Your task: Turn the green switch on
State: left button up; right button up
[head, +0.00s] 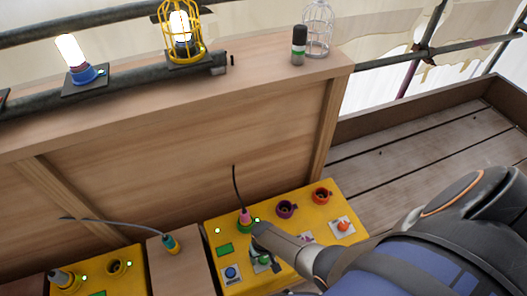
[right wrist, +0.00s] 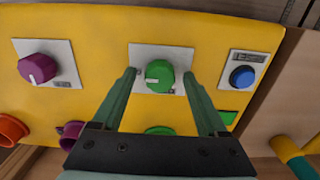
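The green switch is a round green knob (right wrist: 160,76) on a white plate, with a small white mark on its left side, in the right wrist view. It sits on a yellow box. My right gripper (right wrist: 160,80) is open, with one finger on each side of the knob and visible gaps between. In the head view the green knob (head: 264,259) shows partly behind my right gripper (head: 270,264). My left gripper is not in view.
The yellow box (head: 317,262) also carries a blue button (right wrist: 243,77), a purple knob (right wrist: 38,68), and orange and purple sockets. A cable with a pink plug (head: 245,215) rises close to my right arm. A wooden wall stands behind; lit lamps (head: 70,50) are above.

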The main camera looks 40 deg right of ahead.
aim_at(264, 258)
jog(key=shift+r+p, duration=0.5)
jog(key=shift+r, duration=0.1)
pick_arm(q)
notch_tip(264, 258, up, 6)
jog(key=p, duration=0.7)
jog(key=shift+p, duration=0.3)
pick_arm(e)
notch_tip(264, 258, up, 11)
jog(key=shift+r, duration=0.15)
